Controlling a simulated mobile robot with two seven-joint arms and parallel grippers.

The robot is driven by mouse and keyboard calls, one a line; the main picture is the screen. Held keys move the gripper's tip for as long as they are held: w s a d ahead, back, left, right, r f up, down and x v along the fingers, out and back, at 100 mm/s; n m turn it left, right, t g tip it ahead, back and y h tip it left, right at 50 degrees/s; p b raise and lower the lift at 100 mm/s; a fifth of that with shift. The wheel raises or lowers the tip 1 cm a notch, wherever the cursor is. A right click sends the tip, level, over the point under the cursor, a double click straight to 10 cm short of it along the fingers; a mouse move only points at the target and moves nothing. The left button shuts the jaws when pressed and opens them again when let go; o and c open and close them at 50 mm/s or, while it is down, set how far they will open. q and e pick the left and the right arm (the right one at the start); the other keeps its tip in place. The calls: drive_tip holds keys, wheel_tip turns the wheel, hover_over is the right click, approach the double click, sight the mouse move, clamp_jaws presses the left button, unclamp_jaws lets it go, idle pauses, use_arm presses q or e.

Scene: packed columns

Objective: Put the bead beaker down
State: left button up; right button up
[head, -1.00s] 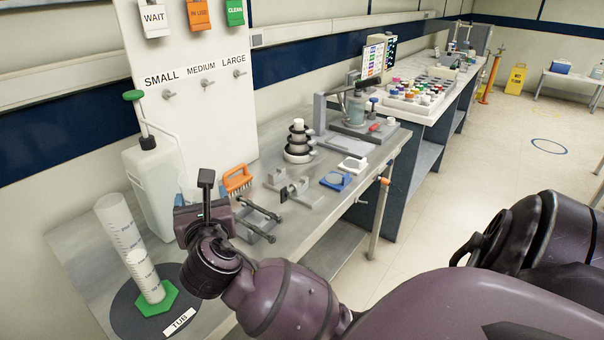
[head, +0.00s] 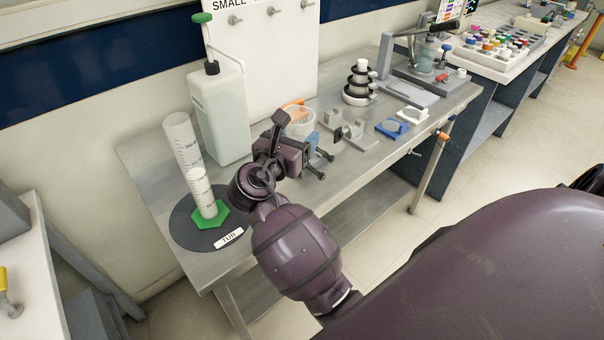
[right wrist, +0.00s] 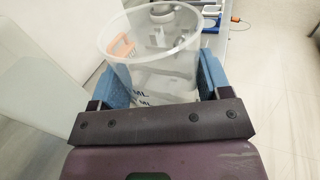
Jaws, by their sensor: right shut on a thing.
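The bead beaker (head: 301,119) is a clear, wide-mouthed beaker. My right gripper (head: 303,134) is shut on it, with the blue fingers on either side. In the right wrist view the beaker (right wrist: 150,58) stands between the fingertips (right wrist: 158,82), its open rim up and an ML marking on the near wall. I cannot tell whether beads are inside. The arm partly hides the beaker's lower part in the head view, so I cannot tell whether it touches the bench (head: 150,160). My left gripper is not in view.
A white jug (head: 220,115) with a green-topped pump stands left of the beaker. A measuring cylinder (head: 183,145) on a green base (head: 211,216) stands on the dark TUB mat (head: 190,238). An orange brush (right wrist: 121,47) is behind the beaker. Holders and blue pad (head: 391,128) stand to the right.

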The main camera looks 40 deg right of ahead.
wheel_tip(320, 180, down, 8)
drive_tip(key=shift+f+b, duration=0.15)
drive_tip(key=shift+b, duration=0.65)
drive_tip(key=shift+f, duration=0.65)
wheel_tip(320, 180, down, 4)
drive_tip(key=shift+r+b, duration=0.15)
drive_tip(key=shift+b, duration=0.4)
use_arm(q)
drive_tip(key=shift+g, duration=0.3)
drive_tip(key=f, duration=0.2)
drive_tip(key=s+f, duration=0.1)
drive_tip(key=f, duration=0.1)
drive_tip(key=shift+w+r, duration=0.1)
use_arm(e)
drive_tip(key=o, duration=1)
drive_tip(key=shift+c, duration=0.2)
